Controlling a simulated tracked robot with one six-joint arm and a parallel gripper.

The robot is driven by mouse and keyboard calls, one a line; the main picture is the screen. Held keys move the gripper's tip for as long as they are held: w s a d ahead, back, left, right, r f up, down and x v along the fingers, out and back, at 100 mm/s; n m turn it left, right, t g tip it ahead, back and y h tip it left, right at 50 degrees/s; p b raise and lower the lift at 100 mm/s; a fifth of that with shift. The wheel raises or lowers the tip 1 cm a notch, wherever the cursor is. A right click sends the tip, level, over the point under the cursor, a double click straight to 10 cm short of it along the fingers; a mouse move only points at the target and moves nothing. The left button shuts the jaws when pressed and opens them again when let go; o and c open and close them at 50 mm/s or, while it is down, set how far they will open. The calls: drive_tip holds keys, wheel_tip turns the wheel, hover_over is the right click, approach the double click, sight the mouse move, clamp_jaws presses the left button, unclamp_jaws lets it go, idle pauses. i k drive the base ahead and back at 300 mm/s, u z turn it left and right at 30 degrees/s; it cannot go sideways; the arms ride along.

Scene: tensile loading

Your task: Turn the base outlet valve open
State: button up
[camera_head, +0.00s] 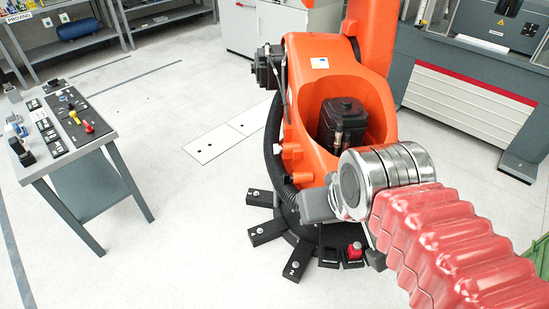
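An orange robot arm (335,75) stands on a round black base with several dark feet. At the front of this base, a small red part (355,247) sits on a black block; it may be the base outlet valve, but its handle position is too small to tell. My gripper (320,205) shows as a grey part at the left of the steel wrist, at the end of my red ribbed arm. It appears above and in front of the black base in the picture. Its fingertips are not clearly seen, and I see nothing held.
A grey machine (470,100) stands at the right back. The pale floor between table and base is clear.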

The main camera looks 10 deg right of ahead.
sight(277, 149)
drive_tip(key=k, duration=0.45)
drive_tip(key=u, duration=0.6)
drive_tip(key=i, duration=0.9)
drive_tip(key=u, duration=0.7)
drive_tip(key=i, duration=1.45)
drive_tip(key=z, duration=0.6)
drive_tip(key=i, duration=0.5)
drive_tip(key=z, duration=0.35)
